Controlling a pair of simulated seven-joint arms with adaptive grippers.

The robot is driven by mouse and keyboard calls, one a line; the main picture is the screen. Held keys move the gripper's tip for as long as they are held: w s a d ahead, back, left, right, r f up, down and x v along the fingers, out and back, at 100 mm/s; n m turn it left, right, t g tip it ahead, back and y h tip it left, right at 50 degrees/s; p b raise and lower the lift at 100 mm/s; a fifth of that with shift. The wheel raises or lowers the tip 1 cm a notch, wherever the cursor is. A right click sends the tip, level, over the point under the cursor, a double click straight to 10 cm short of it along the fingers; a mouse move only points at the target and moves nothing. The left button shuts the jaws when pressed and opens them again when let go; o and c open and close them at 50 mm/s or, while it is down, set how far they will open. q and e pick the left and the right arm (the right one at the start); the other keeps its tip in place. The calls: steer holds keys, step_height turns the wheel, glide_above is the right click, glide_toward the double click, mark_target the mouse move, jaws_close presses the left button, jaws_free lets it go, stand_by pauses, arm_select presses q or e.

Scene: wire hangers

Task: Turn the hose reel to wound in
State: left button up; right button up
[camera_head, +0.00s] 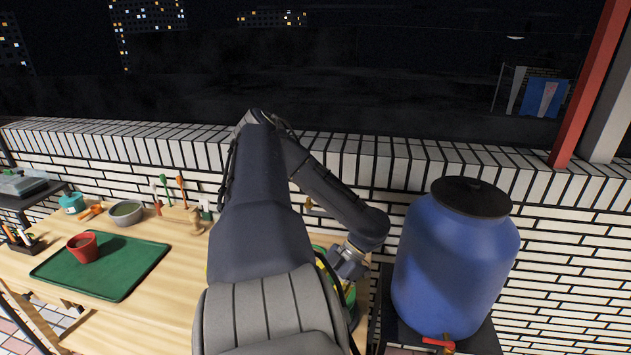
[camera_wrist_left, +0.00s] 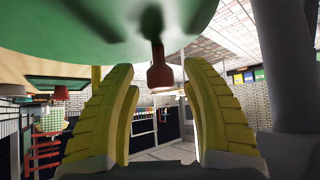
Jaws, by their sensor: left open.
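The hose reel (camera_head: 349,297) is green and mostly hidden behind my left arm in the head view. In the left wrist view its broad green disc (camera_wrist_left: 75,32) fills the top. A red crank knob (camera_wrist_left: 160,76) sticks out from the disc on a dark stem. My left gripper (camera_wrist_left: 158,68) is open, with its yellow fingers apart on either side of the knob in the picture. No finger visibly touches the knob; its depth between them is unclear. In the head view the fingers are largely hidden. My right gripper is not in view.
A wooden bench (camera_head: 150,310) carries a green mat (camera_head: 125,265) with a red pot (camera_head: 83,247), a grey bowl (camera_head: 126,213) and small garden tools. A blue barrel (camera_head: 455,262) with a red tap (camera_head: 438,343) stands close right of the reel. A white brick wall (camera_head: 570,250) runs behind.

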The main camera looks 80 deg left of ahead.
arm_select(q)
steer(key=shift+w, duration=0.1)
steer(key=v, duration=1.1)
steer(key=shift+w+r, duration=0.2)
steer(key=shift+r, duration=0.2)
steer(key=shift+a, duration=0.1)
